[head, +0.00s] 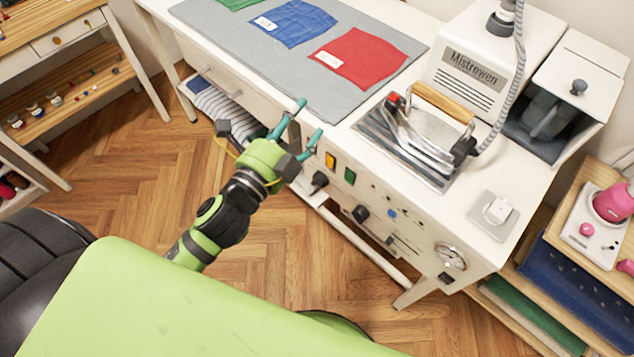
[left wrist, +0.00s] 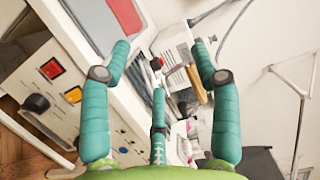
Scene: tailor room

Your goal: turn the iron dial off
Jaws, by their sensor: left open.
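The ironing station (head: 432,238) has a white front panel with two black dials, one on the left (head: 319,180) and one further right (head: 361,213). Which one is the iron dial I cannot tell. A black dial also shows at the left in the left wrist view (left wrist: 37,103). My left gripper (head: 308,120) is open and empty, with teal fingers spread. It is in front of the table edge, above and to the left of the left dial, and appears apart from it. The iron (head: 420,130) rests on its metal plate. My right gripper is not in view.
An orange switch (head: 330,160) and a green switch (head: 350,176) sit near the left dial. A pressure gauge (head: 451,257) is further right. Folded red cloth (head: 360,58) and blue cloth (head: 290,23) lie on the grey mat (head: 330,98). Wooden floor in front is open.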

